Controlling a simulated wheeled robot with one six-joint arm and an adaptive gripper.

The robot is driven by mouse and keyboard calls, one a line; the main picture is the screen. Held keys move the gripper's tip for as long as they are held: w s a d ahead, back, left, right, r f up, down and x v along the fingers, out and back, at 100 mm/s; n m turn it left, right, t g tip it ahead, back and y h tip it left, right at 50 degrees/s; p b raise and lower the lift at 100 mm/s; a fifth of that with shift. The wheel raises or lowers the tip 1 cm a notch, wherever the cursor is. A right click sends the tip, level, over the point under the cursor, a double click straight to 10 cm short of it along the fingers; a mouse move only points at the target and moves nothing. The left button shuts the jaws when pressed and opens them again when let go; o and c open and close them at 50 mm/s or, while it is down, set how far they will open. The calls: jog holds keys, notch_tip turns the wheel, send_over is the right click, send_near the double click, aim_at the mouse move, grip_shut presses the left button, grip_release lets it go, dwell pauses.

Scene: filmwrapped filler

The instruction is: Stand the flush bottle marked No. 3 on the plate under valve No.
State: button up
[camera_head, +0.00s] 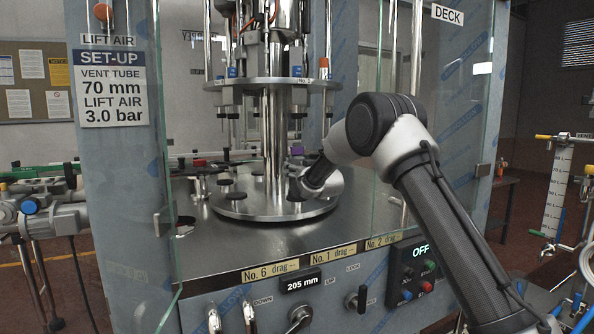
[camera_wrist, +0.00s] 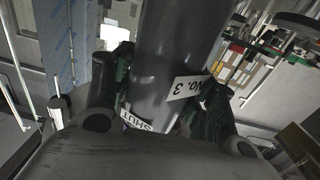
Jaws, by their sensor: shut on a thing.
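My gripper (camera_wrist: 167,95) is shut around a dark grey cylindrical bottle (camera_wrist: 172,45) in the wrist view. A white label on the bottle reads "No. 3", and a lower one reads "SHUT". In the head view my gripper (camera_head: 302,182) is inside the machine, at the right side of the central column, low over the round metal carousel (camera_head: 275,208). Small dark round plates (camera_head: 235,196) show on the carousel's left side. Valves (camera_head: 229,108) hang from the upper ring (camera_head: 270,82). The bottle's base and any plate beneath it cannot be made out.
Clear panels (camera_head: 440,120) flank the opening my arm reaches through. The front edge carries tags "No. 6 drag" (camera_head: 270,271), "No. 1 drag" and "No. 2 drag". Below are a "205 mm" display (camera_head: 300,283), knobs and a control box (camera_head: 414,270) reading OFF. The metal deck's front left is clear.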

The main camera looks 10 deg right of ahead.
jog(key=o, duration=1.6)
jog(key=shift+f, duration=0.1)
jog(key=shift+o, duration=0.2)
jog(key=shift+s+f, duration=0.1)
